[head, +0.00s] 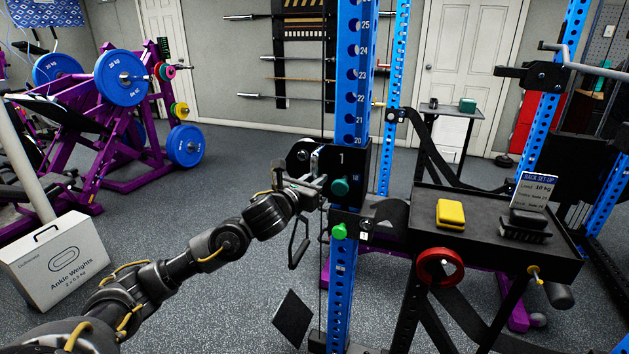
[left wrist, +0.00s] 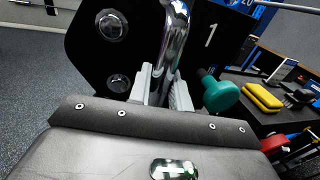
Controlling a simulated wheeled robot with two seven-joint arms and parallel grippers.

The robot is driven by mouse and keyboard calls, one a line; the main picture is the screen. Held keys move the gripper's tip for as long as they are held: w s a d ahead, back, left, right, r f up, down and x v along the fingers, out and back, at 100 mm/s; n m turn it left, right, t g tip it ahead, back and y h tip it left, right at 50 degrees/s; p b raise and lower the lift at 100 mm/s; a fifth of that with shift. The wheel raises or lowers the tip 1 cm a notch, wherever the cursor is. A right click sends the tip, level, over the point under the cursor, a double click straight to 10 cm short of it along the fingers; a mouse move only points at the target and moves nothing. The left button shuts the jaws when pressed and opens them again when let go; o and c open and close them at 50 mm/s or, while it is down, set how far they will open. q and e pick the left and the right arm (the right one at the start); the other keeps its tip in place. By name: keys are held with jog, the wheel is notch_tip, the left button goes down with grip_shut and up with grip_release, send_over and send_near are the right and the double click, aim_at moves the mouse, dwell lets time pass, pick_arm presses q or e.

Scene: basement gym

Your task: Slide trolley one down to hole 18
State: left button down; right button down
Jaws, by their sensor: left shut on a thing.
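Trolley one (head: 340,158), a black plate marked "1", sits on the blue numbered upright (head: 352,90). The label 20 shows just above it, and the label 18 (head: 355,178) shows beside its teal knob (head: 340,187). My left gripper (head: 314,186) is shut on the trolley's chrome handle at the plate's left side. In the left wrist view the pale fingers (left wrist: 165,90) stand on both sides of the chrome handle (left wrist: 174,40), with the teal knob (left wrist: 220,95) to their right. Whether the knob's pin sits in a hole is hidden. My right gripper is not in view.
A green knob (head: 339,231) is on a bracket lower on the upright. A black tray table (head: 430,200) with a yellow block (head: 450,214) and a setup card (head: 534,190) stands at right. A red ring (head: 440,267) hangs at its front.

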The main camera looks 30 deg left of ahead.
pick_arm(q)
jog(key=c, duration=1.3)
grip_release()
jog(key=shift+c, duration=0.2)
jog(key=shift+s, duration=0.1)
